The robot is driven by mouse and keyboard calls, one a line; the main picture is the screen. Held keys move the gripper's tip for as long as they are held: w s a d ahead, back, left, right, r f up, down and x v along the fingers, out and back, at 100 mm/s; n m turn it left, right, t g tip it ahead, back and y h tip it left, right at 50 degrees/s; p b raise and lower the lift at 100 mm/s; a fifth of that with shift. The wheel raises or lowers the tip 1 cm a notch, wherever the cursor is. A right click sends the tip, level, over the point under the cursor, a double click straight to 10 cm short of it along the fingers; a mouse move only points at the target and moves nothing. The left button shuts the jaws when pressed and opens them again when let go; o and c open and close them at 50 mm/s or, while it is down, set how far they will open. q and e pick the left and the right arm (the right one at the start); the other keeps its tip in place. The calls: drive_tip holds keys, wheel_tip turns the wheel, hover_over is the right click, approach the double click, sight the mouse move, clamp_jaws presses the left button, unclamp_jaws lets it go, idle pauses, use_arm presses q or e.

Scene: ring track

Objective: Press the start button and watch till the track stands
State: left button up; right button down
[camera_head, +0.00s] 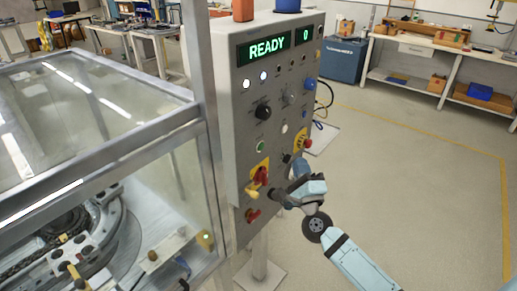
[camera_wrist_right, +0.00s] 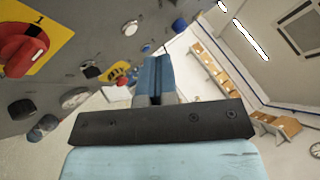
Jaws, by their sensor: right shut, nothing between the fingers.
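The grey control panel (camera_head: 232,120) stands mid-picture in the head view. Its display (camera_head: 267,48) reads READY, and a smaller display (camera_head: 302,35) reads 0. A green button (camera_head: 260,147) sits on the panel's left side, above a red rotary switch (camera_head: 261,175) on a yellow plate. The ring track (camera_head: 108,225) shows partly behind the clear enclosure at the left. My right gripper (camera_head: 297,165) is shut and empty in front of the lower right of the panel. Its fingers also show in the right wrist view (camera_wrist_right: 154,75), pointing along the panel. My left gripper is out of view.
A red button on a yellow plate (camera_head: 304,141) is near my right gripper. A metal frame post (camera_head: 199,90) stands between enclosure and panel. Workbenches (camera_head: 440,55) and a blue cabinet (camera_head: 343,60) are at the back. The floor at the right is clear.

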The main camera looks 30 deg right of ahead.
sight(261, 146)
drive_tip(key=shift+w, duration=0.1)
drive_tip(key=w+a, duration=0.3)
drive_tip(key=w, duration=0.5)
drive_tip(key=shift+a+b, duration=0.2)
drive_tip(key=shift+b, duration=0.15)
idle(1.9)
drive_tip(key=shift+w+a, duration=0.15)
drive_tip(key=shift+w, duration=0.2)
